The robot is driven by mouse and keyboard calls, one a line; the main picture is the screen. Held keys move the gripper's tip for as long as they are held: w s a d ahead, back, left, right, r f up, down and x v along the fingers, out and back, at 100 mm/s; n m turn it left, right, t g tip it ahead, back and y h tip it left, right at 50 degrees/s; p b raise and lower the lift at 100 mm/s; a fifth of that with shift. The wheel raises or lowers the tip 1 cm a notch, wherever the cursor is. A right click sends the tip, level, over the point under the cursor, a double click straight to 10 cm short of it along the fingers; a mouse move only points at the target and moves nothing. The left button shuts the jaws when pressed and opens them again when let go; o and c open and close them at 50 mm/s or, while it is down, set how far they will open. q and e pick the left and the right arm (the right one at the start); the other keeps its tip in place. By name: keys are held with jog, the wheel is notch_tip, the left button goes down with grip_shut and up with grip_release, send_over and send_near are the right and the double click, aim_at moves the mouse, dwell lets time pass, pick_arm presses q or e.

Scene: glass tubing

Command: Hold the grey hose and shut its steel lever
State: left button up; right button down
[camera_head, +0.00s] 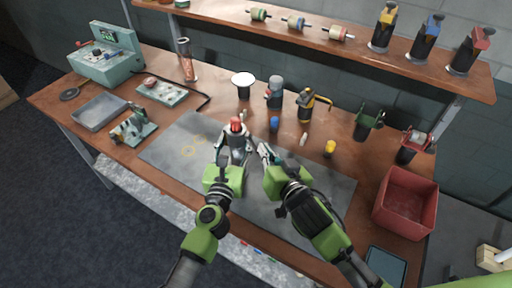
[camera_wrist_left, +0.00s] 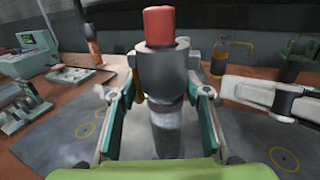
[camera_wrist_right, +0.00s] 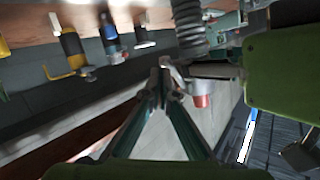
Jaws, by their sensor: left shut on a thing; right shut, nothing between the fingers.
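The grey hose (camera_head: 236,141) with a red top stands upright in my left gripper (camera_head: 233,157). In the left wrist view the hose's smooth grey collar and red cap rise between the two fingers, with a darker grey length (camera_wrist_left: 166,130) below. In the right wrist view a ribbed grey length (camera_wrist_right: 188,28) and the red cap (camera_wrist_right: 203,101) show at opposite sides of the left fingers. My right gripper (camera_wrist_right: 163,70) is shut and empty, its tips close beside the hose. I cannot clearly make out the steel lever or whether the right tips touch it.
A grey mat (camera_head: 175,150) lies under both grippers. Small blue (camera_head: 274,123) and yellow (camera_head: 329,148) items and several tools stand behind. A red bin (camera_head: 405,203) is at right, and a grey tray (camera_head: 99,114) and teal device (camera_head: 105,66) are at left.

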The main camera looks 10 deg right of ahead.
jog(key=d+r, duration=0.1)
jog(key=s+d+r, duration=0.1)
jog(key=s+d, duration=0.1)
jog(key=d, duration=0.1)
jog(key=shift+r, duration=0.4)
